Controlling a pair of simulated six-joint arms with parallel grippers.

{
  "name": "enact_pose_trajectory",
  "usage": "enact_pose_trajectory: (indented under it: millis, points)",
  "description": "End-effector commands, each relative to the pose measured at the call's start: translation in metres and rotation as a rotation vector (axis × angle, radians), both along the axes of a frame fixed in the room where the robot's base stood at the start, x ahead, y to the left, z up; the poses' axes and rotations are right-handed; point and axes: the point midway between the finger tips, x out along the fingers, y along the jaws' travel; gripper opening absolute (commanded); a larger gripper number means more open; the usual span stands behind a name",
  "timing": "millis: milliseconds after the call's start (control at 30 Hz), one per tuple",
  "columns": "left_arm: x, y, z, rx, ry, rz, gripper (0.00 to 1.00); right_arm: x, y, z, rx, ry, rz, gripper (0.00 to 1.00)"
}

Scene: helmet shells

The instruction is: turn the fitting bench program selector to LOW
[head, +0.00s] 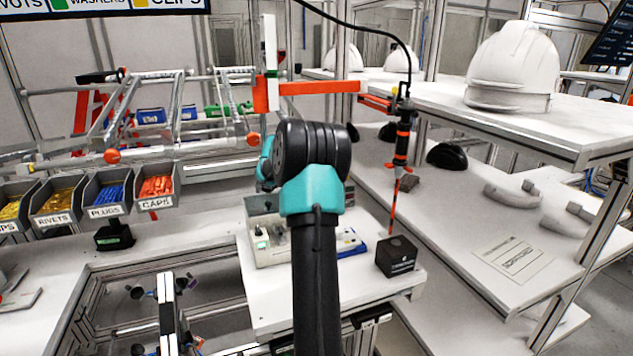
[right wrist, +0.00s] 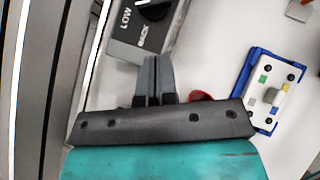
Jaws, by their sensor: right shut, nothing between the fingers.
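The program selector is a black knob (right wrist: 154,10) on a grey control box (right wrist: 128,40), at the top edge of the right wrist view and partly cut off. The word LOW is printed left of the knob and BACK below it. I cannot tell where the knob points. My right gripper (right wrist: 152,66) is shut and empty, its tips at the box's near edge in the picture, short of the knob and not on it. In the head view the control box (head: 264,248) stands on the white bench, partly hidden by my right arm, which also hides the gripper. My left gripper is not in view.
A blue tray (right wrist: 243,78) with a white block lies right of the box. A black cube (head: 396,256) stands at the bench's right, below a hanging orange-and-black tool (head: 402,140). Part bins (head: 157,186) are at the left; a white helmet (head: 513,65) is on the right shelf.

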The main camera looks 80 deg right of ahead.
Motion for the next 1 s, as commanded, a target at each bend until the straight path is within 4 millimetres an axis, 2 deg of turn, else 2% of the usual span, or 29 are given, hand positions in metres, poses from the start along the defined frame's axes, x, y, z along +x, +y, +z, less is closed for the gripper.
enact_pose_trajectory:
  millis: [100,300,700,867,1000]
  points:
    - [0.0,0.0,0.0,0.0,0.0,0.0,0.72,0.009,0.015,0.018,-0.002,-0.003,0.002,0.0]
    - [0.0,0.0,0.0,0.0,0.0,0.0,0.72,0.018,0.033,0.037,-0.001,-0.002,0.002,0.0]
    - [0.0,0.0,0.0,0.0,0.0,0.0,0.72,0.02,0.038,0.044,-0.002,-0.001,0.001,0.0]
    - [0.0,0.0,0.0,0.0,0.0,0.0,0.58,0.023,0.042,0.045,0.005,-0.014,0.002,0.0]
    - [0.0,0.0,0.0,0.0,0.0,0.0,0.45,0.039,0.064,0.052,0.041,-0.071,0.005,0.0]
